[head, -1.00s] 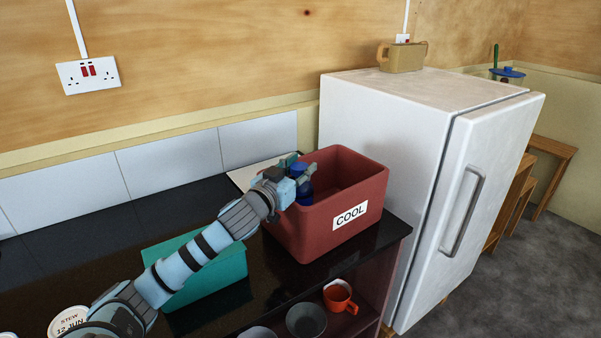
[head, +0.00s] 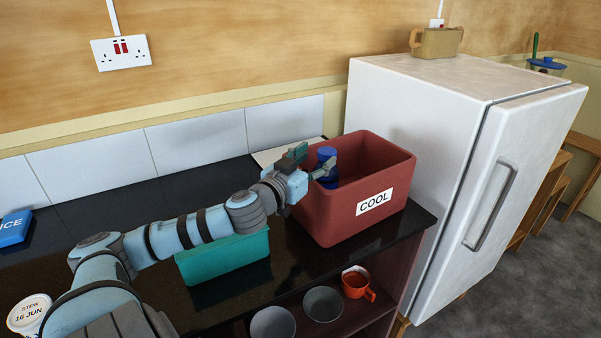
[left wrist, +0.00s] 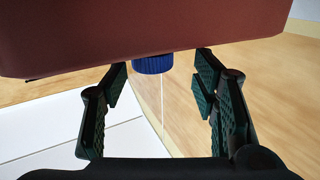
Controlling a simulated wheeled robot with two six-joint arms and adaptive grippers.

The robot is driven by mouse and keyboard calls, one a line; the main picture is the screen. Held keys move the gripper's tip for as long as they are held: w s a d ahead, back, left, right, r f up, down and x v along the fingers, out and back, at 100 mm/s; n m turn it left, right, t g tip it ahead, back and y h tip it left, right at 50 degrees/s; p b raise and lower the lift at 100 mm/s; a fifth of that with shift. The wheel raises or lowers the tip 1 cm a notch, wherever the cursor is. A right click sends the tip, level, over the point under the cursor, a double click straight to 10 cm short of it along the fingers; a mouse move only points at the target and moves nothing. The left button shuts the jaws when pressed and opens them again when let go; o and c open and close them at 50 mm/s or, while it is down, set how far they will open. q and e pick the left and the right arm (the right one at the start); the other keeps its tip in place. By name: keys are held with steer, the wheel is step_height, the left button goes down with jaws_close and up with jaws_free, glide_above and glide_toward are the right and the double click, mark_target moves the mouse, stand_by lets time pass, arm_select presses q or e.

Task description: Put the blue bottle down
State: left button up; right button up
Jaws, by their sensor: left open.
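The blue bottle (head: 327,154) stands inside the red box (head: 338,216) labelled COOL, near its left wall. Only its upper part shows; its base is hidden by the box wall and the gripper. My left gripper (head: 309,163) is open at the box's left rim, its fingers pointing toward the bottle. In the left wrist view the bottle's blue cap (left wrist: 153,64) shows beyond the open fingertips, with nothing between the pads and the red box wall (left wrist: 150,30) close by. My right gripper is out of view.
A teal box (head: 225,262) sits on the black counter under my left arm. A blue ICE block (head: 15,228) and a stew tub (head: 28,312) are at the left. A white fridge (head: 420,110) stands right of the red box. Bowls and an orange mug (head: 356,284) sit on the lower shelf.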

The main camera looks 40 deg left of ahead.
arm_select(q)
steer(key=s+d+p, duration=0.1)
steer(key=s+p, duration=0.6)
steer(key=shift+s+d+r, duration=0.15)
steer(key=shift+s+d, duration=0.05)
steer(key=shift+d, duration=0.2)
steer(key=shift+w, duration=0.1)
